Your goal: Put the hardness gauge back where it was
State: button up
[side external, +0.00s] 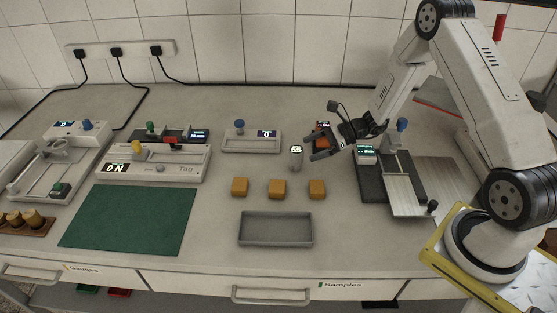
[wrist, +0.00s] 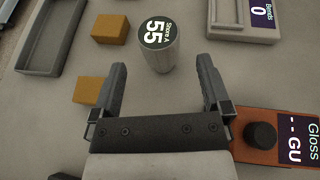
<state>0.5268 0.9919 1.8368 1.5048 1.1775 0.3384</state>
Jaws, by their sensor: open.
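The hardness gauge (side external: 296,155) is a short grey cylinder standing upright on the bench, behind the row of orange blocks. In the wrist view the gauge (wrist: 158,50) shows a dark round display on top reading "Shore A 55". My gripper (side external: 321,146) is open and empty, just right of the gauge in the side view. In the wrist view my gripper (wrist: 160,64) points towards the gauge, which stands just beyond the fingertips, roughly centred between them. The fingers look apart from it.
Orange blocks (side external: 277,189) stand in a row before the gauge, with a grey tray (side external: 275,215) in front. An orange gloss meter (wrist: 265,150) sits close by my right finger. The bend tester (side external: 252,146) stands behind left. A green mat (side external: 130,218) lies clear at left.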

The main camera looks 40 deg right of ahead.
notch_tip(320, 180, up, 6)
jog(key=shift+r, duration=0.15)
dwell(0.3)
jog(key=shift+a, duration=0.1)
dwell(0.4)
jog(key=s+a+r+n+g+h, duration=0.2)
jog(key=s+n+h, duration=0.3)
jog(key=s+n, duration=0.3)
jog(key=s+a+r+n+g+h, duration=0.2)
jog(key=s+a+n+h, duration=0.3)
jog(key=n, duration=1.1)
jog(key=s+g+h, duration=0.1)
jog(key=s, duration=0.2)
jog(key=shift+s+r+n, duration=0.35)
jog(key=shift+n, duration=0.05)
